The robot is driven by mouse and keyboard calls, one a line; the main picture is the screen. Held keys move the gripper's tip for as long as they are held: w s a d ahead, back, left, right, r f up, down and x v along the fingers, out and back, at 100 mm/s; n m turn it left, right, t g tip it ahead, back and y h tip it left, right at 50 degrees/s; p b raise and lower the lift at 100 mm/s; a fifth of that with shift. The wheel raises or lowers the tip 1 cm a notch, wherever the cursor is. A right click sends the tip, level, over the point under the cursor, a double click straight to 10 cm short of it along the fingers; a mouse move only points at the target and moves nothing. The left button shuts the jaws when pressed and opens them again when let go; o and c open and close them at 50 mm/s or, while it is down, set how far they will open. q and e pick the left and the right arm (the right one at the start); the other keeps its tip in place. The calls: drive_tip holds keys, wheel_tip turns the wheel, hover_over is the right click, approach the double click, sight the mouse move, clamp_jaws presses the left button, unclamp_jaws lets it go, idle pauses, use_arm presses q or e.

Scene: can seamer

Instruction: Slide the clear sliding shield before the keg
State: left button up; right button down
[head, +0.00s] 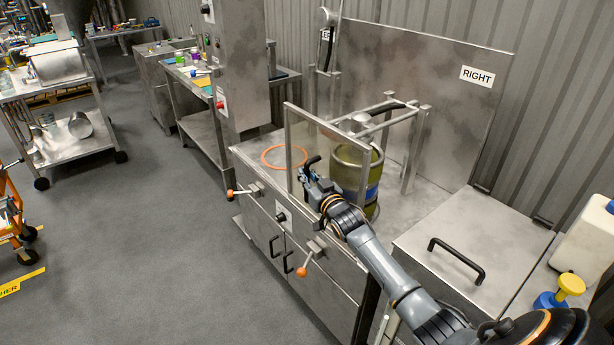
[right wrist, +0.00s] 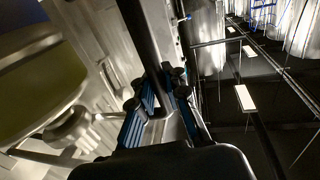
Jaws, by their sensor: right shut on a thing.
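The clear shield is a metal-framed panel (head: 288,140) standing upright along the front of the steel bench. Its black handle (head: 313,160) also shows as a dark bar in the right wrist view (right wrist: 139,38). My right gripper (head: 307,173) is at this handle; in the right wrist view its blue-padded fingers (right wrist: 160,100) are shut around the bar. The olive keg (head: 347,172) with a blue band stands on the bench behind the frame's right part, under a metal rail frame. The keg's lower front is partly hidden by my right arm. My left gripper is out of view.
An orange ring (head: 284,156) lies on the bench top left of the keg. Orange-knobbed levers (head: 302,271) stick out of the bench front. A panel marked RIGHT (head: 440,90) stands behind, and a box with a black handle (head: 456,258) is at right.

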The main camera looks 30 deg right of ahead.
drive_tip(key=shift+s+a+f, duration=0.1)
drive_tip(key=shift+s+f, duration=0.05)
drive_tip(key=shift+f, duration=0.2)
drive_tip(key=c, duration=1.8)
unclamp_jaws()
drive_tip(key=o, duration=0.4)
drive_tip(key=shift+s+r, duration=0.1)
drive_tip(key=shift+s, duration=0.1)
drive_tip(key=shift+o, duration=0.2)
drive_tip(key=shift+s+r, duration=0.1)
drive_tip(key=shift+r, duration=0.1)
drive_tip(key=s+a, duration=0.1)
drive_tip(key=s, duration=1.1)
drive_tip(key=shift+a, duration=0.15)
